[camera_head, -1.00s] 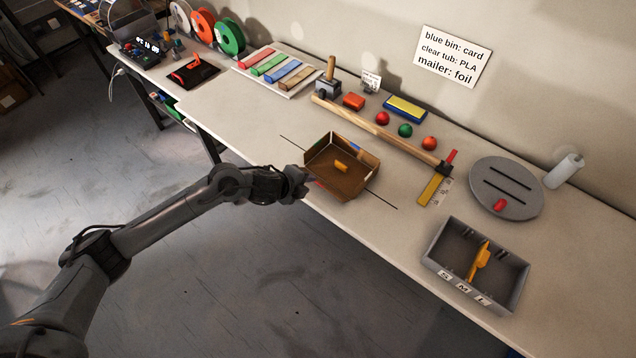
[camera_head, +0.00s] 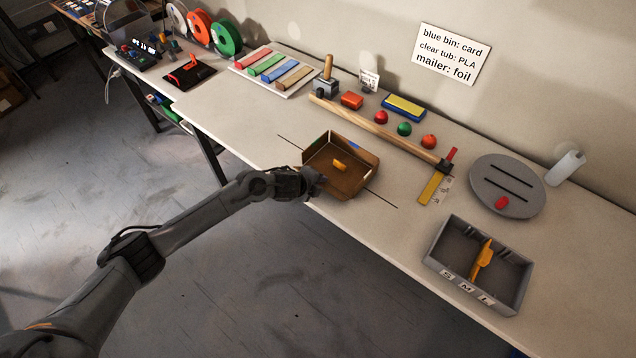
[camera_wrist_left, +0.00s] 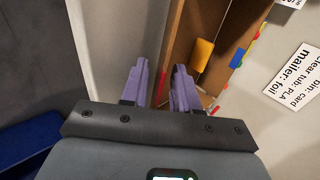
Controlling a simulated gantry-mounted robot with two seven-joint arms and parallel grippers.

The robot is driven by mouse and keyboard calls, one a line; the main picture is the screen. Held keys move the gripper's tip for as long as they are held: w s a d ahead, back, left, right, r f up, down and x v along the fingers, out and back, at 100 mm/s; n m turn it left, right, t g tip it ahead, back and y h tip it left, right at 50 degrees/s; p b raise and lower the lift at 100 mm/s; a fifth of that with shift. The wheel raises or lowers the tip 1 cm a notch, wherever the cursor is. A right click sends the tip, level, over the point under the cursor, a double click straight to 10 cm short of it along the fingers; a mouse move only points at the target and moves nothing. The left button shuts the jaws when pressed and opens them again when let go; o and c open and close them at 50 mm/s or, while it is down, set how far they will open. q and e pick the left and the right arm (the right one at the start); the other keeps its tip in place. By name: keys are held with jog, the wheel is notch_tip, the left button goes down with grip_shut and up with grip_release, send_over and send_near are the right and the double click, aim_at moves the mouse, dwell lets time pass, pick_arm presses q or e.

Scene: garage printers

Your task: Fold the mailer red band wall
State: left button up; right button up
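The mailer is an open brown cardboard tray (camera_head: 352,184) near the table's front edge, with its walls standing and sloping. A yellow-orange piece (camera_head: 339,165) lies inside; it also shows in the left wrist view (camera_wrist_left: 203,54). My left gripper (camera_head: 314,184) is at the tray's near left wall. In the left wrist view its purple fingers (camera_wrist_left: 160,70) are apart, with the brown wall edge running between them. I cannot tell whether they touch it. My right gripper is out of view.
A long wooden bar (camera_head: 375,133) and a yellow ruler (camera_head: 431,188) lie behind and right of the tray. A grey divided bin (camera_head: 435,262) and a grey slotted disc (camera_head: 508,185) stand to the right. The table left of the tray is clear.

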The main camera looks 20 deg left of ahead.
pick_arm(q)
jog(key=shift+c, duration=0.3)
grip_shut()
jog(key=f+t+b, duration=0.1)
jog(key=b, duration=0.1)
jog(key=s+t+b, duration=0.1)
jog(key=b, duration=0.1)
jog(key=shift+a+f+h+b, duration=0.1)
jog(key=shift+f+h+b, duration=0.2)
jog(key=shift+f+b, duration=0.1)
jog(key=shift+r+t+b, duration=0.25)
jog(key=shift+t+b, duration=0.05)
jog(key=shift+r, duration=0.15)
jog(key=shift+o, duration=0.3)
grip_release()
jog(key=shift+w, duration=0.1)
jog(key=shift+f, duration=0.2)
